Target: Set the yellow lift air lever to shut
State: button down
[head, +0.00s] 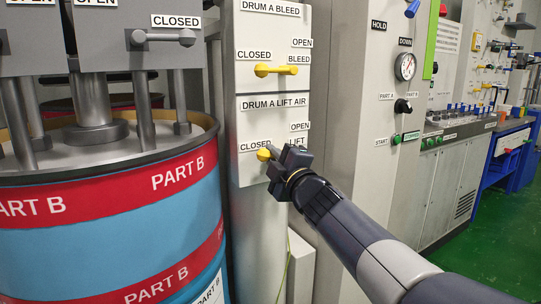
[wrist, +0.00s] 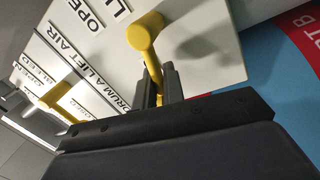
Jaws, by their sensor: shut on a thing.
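The yellow lift air lever (head: 264,154) is on the lower white panel marked DRUM A LIFT AIR, with its rounded yellow end beside the CLOSED label. The rest of its bar runs right, toward the LIFT label, and is mostly hidden by my gripper (head: 279,157). In the wrist view, the lever's round end (wrist: 146,31) stands clear and its bar runs down between my two dark fingers (wrist: 158,88). My gripper is shut on that bar. The label beside the gripper is partly covered.
Above is another yellow lever (head: 275,70) on the DRUM A BLEED panel, lying level. A blue drum (head: 110,240) with red PART B bands stands close on the left. A grey cabinet with a gauge (head: 405,66) and black knob (head: 402,106) stands right. Green floor lies beyond.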

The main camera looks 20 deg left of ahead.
jog(key=shift+s+a+f+n+g+y+b, duration=0.15)
jog(key=shift+f+n+g+y+b, duration=0.15)
jog(key=shift+n, duration=0.65)
jog(key=shift+s+a+f+n+g+y+b, duration=0.15)
jog(key=shift+f+n+b, duration=0.25)
jog(key=shift+n, duration=0.55)
jog(key=c, duration=1.6)
grip_release()
jog(key=shift+s, duration=0.1)
jog(key=shift+d, duration=0.15)
jog(key=p+v, duration=0.1)
jog(key=v, duration=0.9)
jog(key=shift+s+d+f, duration=0.1)
jog(key=shift+s+d, duration=0.1)
jog(key=b+x, duration=0.1)
jog(key=x, duration=0.9)
jog(key=shift+w+a, duration=0.2)
jog(key=shift+w, duration=0.2)
